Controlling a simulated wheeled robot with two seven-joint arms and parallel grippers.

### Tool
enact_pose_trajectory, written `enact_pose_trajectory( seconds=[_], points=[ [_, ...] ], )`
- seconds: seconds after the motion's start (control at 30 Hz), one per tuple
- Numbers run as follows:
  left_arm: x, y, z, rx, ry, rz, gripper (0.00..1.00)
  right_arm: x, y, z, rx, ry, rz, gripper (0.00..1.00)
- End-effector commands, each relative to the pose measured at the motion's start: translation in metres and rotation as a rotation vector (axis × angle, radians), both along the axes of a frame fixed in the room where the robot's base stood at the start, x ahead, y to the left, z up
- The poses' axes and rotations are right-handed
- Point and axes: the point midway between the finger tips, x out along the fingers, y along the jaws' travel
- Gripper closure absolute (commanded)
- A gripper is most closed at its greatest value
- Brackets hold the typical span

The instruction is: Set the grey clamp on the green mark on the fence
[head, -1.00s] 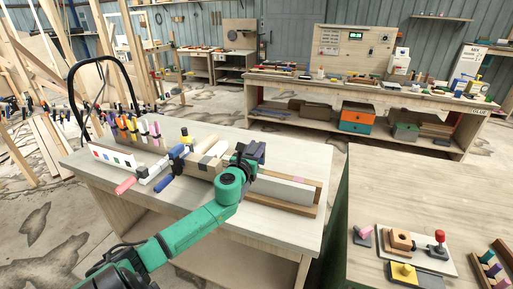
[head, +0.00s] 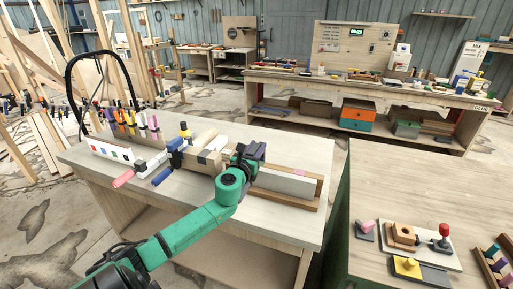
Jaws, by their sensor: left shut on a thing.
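My left gripper (head: 243,160) is at the middle of the near workbench, over the long wood-and-white strip assembly. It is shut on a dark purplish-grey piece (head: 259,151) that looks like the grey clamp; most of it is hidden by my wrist. A white strip with small coloured squares (head: 107,154), one of them greenish, stands at the bench's left end. A pink mark (head: 297,172) shows on the wooden strip (head: 315,187) right of my gripper. I cannot tell a green mark beneath my wrist. My right gripper is out of view.
Several coloured clamps (head: 130,121) stand in a row at the back left of the bench. A blue clamp (head: 174,152) and a red-pink handle (head: 123,179) lie left of my gripper. Another table (head: 420,190) at the right holds small blocks. The bench's front right is clear.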

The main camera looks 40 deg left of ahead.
Motion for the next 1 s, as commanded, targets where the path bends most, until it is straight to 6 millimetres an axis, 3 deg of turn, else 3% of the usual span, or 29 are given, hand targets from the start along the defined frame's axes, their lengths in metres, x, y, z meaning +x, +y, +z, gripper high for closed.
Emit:
enact_pose_trajectory(
  seconds=[0.23, 1.0],
  points=[
    [0.0, 0.0, 0.001, 0.001, -0.004, 0.0, 1.0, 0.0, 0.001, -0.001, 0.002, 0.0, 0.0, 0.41],
    [0.0, 0.0, -0.028, 0.001, -0.004, 0.0, 1.0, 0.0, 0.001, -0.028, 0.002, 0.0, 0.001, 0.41]
  ],
)
